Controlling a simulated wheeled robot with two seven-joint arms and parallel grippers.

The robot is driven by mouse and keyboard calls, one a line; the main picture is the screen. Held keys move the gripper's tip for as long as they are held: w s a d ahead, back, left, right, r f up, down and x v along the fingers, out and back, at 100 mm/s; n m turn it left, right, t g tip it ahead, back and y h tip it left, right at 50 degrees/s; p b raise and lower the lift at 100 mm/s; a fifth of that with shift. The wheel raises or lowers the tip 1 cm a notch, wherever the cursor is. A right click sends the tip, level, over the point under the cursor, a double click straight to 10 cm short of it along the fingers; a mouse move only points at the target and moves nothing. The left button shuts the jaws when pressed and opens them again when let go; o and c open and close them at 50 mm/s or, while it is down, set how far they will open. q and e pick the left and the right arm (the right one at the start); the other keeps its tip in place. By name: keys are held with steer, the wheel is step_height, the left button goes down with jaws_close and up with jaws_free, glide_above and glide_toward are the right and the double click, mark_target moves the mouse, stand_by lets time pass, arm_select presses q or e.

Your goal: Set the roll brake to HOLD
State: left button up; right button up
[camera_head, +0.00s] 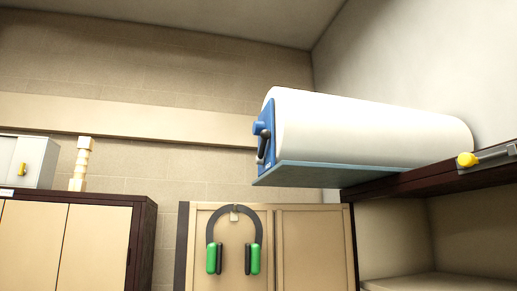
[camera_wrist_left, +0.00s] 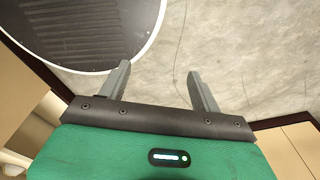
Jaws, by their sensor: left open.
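A large white roll (camera_head: 365,130) lies on a pale blue base (camera_head: 310,175) on a dark-edged shelf in the head view. At its near end is a blue plate (camera_head: 267,145) with a black lever (camera_head: 263,132), which looks like the roll brake. Its markings are too small to read. My left gripper (camera_wrist_left: 160,82) shows in the left wrist view, its two grey fingers apart with nothing between them. The roll and lever are not in that view. Neither gripper shows in the head view.
A yellow-knobbed grey part (camera_head: 468,160) sits on the shelf edge at right. Green ear defenders (camera_head: 233,258) hang on a tan cabinet (camera_head: 300,245). A stacked pale wooden piece (camera_head: 80,165) and a grey box (camera_head: 32,160) stand on the left cabinet. Grey floor lies beyond my left gripper.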

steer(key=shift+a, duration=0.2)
